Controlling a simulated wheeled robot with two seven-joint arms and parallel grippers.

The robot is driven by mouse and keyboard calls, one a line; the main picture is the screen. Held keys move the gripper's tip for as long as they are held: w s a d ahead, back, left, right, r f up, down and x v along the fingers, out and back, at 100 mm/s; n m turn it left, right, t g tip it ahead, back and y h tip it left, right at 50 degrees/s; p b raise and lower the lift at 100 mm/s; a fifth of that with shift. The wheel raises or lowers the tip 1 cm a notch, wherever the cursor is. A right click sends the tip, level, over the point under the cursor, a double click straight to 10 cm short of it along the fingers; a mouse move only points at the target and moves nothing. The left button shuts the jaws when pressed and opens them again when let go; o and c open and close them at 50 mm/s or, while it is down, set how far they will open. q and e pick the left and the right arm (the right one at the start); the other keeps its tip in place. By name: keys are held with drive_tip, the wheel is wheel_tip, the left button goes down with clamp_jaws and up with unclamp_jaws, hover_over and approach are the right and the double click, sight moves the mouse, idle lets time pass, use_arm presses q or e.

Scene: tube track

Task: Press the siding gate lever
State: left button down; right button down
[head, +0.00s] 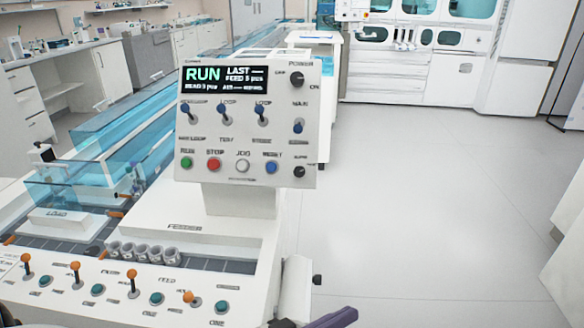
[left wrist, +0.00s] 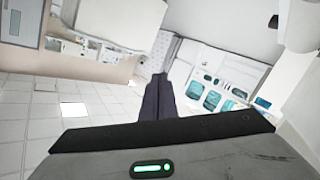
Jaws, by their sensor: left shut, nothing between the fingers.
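Several orange-knobbed levers stand along the front of the white console: one at far left (head: 26,258), a second (head: 75,267), a third (head: 132,274) and a rightmost one (head: 188,297). The rightmost knob sits lower and leans left, while the others stand more upright. Their labels are too small to read, so I cannot tell which is the siding gate lever. My left gripper (head: 345,314) shows as a dark purple shape at the bottom edge, right of the console and apart from the levers. In the left wrist view its fingers (left wrist: 158,97) are shut and empty. My right gripper is not in view.
Teal buttons (head: 97,290) sit between the levers. Behind them an upright panel (head: 245,172) carries blue switches, coloured buttons and a RUN display. Several grey cups (head: 142,252) stand behind the levers. Clear blue covers (head: 110,150) run back left. Open floor (head: 430,210) lies right.

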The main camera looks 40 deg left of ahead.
sight(296, 133)
use_arm(q)
drive_tip(key=w+a+r+n+t+y+b, duration=0.2)
drive_tip(key=a+r+n+t+y, duration=0.5)
drive_tip(key=a+r+n+y, duration=0.6)
drive_tip(key=a+r+n+b, duration=0.1)
drive_tip(key=a+r+n, duration=0.1)
drive_tip(key=a+n, duration=0.2)
drive_tip(key=shift+a+r+n+t+y, duration=0.2)
drive_tip(key=shift+n+t+y, duration=0.15)
drive_tip(key=shift+n, duration=0.25)
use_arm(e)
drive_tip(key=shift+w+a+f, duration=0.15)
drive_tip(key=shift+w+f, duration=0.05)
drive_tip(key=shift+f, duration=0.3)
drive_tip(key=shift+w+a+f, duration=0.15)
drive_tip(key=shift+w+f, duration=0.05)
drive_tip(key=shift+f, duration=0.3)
use_arm(q)
drive_tip(key=p+x, duration=0.2)
drive_tip(key=x, duration=1.1)
drive_tip(key=shift+w+d+r, duration=0.1)
drive_tip(key=shift+r, duration=0.05)
drive_tip(key=shift+w+r, duration=0.15)
drive_tip(key=shift+w, duration=0.2)
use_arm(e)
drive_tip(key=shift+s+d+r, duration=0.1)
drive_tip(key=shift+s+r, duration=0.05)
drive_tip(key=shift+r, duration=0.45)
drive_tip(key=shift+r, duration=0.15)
